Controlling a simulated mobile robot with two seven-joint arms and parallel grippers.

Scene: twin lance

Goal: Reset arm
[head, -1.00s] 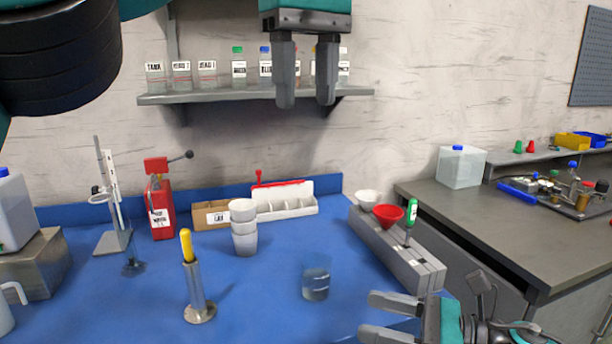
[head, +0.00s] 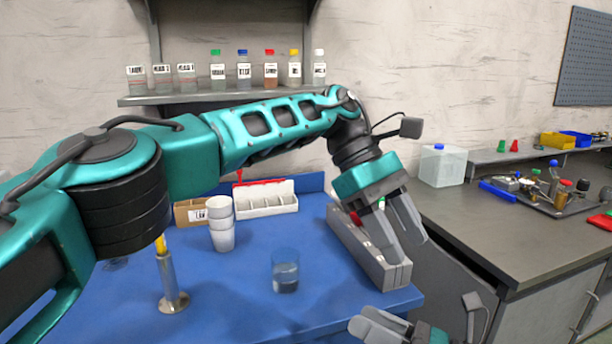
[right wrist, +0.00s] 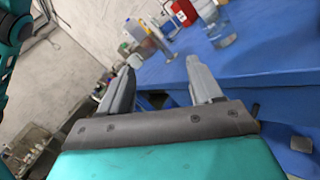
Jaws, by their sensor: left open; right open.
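My left arm reaches across the head view from the left. Its left gripper (head: 398,240) is open and empty, pointing down in front of the grey rack (head: 378,262) on the blue bench's right side, partly hiding it. My right gripper (head: 362,326) is low in the head view, near the bench's front right corner, open and empty. In the right wrist view its two fingers (right wrist: 161,72) are spread with nothing between them, beside the blue bench.
A glass beaker (head: 286,272) stands on the blue bench (head: 235,305). A metal cylinder (head: 170,285) with a yellow top and stacked white cups (head: 221,225) stand further left. A bottle shelf (head: 190,97) is on the wall. A grey counter (head: 490,225) is at right.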

